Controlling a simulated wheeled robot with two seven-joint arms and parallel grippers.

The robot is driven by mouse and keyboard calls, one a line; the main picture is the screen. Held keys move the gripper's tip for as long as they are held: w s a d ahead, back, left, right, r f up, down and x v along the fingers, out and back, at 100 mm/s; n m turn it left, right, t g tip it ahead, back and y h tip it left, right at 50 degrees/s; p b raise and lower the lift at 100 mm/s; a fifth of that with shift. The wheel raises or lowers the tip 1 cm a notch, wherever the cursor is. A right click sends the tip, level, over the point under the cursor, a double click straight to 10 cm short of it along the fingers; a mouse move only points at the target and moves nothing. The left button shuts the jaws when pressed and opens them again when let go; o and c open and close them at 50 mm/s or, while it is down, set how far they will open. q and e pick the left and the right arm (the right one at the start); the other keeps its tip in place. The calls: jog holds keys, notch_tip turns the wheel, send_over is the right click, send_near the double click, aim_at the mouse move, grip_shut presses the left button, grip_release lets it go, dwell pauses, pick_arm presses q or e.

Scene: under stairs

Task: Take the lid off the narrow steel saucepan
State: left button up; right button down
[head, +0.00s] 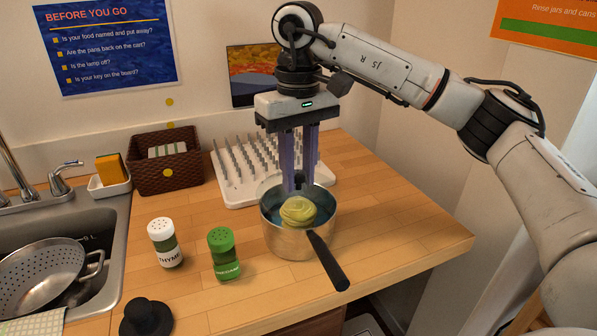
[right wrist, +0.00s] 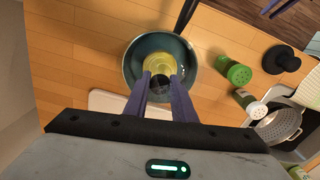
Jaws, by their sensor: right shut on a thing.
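The steel saucepan (head: 290,242) stands near the counter's front edge, its black handle (head: 328,262) pointing to the front right. It also shows in the right wrist view (right wrist: 131,66). A see-through, bluish lid (head: 272,206) appears to lie at its rim; I cannot tell whether it touches. Something yellow-green (head: 298,211) shows inside the pan. My right gripper (head: 298,187) points straight down over the pan's back part, shut on the lid's dark knob (right wrist: 160,91). The fingers partly hide the knob. My left gripper is not in view.
A white peg rack (head: 238,186) stands close behind the pan. A green shaker (head: 224,254), a thyme shaker (head: 164,242) and a black round thing with a raised middle (head: 146,318) stand left. The sink holds a colander (head: 40,278). Counter right of the pan is clear.

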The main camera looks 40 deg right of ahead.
aim_at(299, 173)
notch_tip(299, 173, up, 6)
jog(key=p, duration=0.5)
jog(key=shift+r, duration=0.1)
dwell(0.5)
